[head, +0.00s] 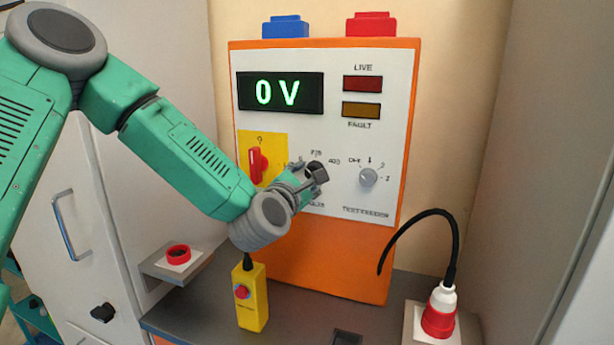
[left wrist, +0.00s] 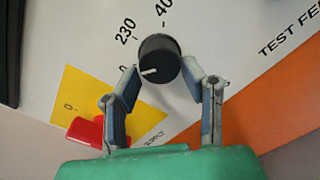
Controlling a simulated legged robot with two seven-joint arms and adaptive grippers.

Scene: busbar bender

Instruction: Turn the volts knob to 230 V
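The black volts knob (left wrist: 160,52) sits on the white panel, with its white pointer mark towards the lower left, near the 0 label. The 230 label (left wrist: 125,30) is up and left of the knob, and a partly cut-off 40 label is above it. My left gripper (left wrist: 162,72) is open, one finger on each side of the knob; I cannot tell if either touches it. In the head view my left gripper (head: 308,178) covers part of the knob (head: 318,171) and its scale. The display (head: 280,93) reads 0 V. My right gripper is out of view.
A red supply switch (head: 258,164) on a yellow plate is left of the knob. The grey test feeder knob (head: 368,177) is to its right. A yellow pendant (head: 250,298) stands below on the shelf, and a red plug with black cable (head: 438,318) stands at right.

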